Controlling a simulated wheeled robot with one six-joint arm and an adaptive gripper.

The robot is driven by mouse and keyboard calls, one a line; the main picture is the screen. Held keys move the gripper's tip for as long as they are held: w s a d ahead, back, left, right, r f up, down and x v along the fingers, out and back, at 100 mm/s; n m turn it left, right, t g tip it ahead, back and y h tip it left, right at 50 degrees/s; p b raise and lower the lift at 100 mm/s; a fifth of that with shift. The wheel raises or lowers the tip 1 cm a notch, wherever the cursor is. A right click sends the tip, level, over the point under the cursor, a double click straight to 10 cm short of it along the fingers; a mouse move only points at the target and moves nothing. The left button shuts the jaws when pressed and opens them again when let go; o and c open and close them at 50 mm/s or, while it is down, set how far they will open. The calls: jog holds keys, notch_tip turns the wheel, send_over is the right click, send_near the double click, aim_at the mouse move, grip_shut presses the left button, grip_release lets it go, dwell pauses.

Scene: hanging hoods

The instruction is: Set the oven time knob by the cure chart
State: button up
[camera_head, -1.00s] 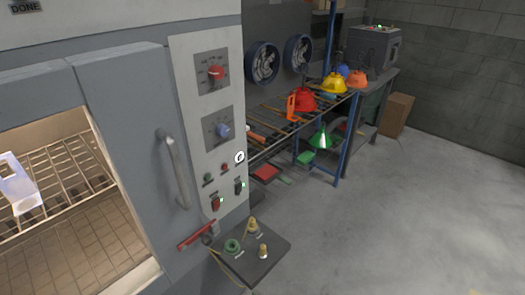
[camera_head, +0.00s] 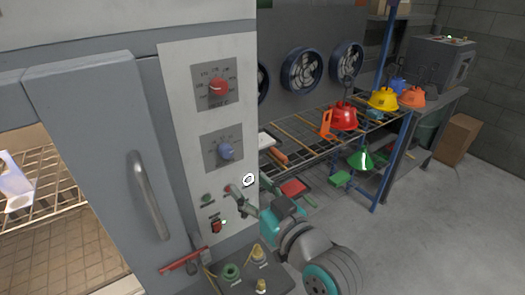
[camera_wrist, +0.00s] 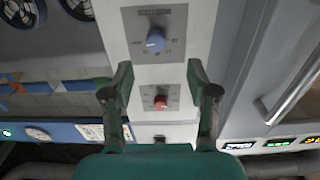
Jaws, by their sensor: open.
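The oven's light control panel (camera_head: 180,80) carries a red knob (camera_head: 218,87) above a blue knob (camera_head: 225,151), each on a grey dial plate. I cannot read which is the time knob. My gripper (camera_head: 237,196) is open and empty in front of the panel, below the blue knob. In the wrist view, apparently upside down, the blue knob (camera_wrist: 155,41) shows beyond the fingertips of my gripper (camera_wrist: 160,75), and the red knob (camera_wrist: 159,102) appears between the fingers. Neither finger visibly touches a knob. I cannot identify a cure chart.
The oven door handle (camera_head: 148,195) is left of the panel. A small shelf (camera_head: 225,285) with green and brass fittings juts out below.

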aim_at(228, 154)
jog(key=x, duration=0.3)
jog(key=r+x, duration=0.1)
jog(key=x, duration=0.7)
jog(key=shift+w+d+r, duration=0.15)
jog(key=shift+w+d, duration=0.1)
jog(key=shift+d, duration=0.1)
grip_shut()
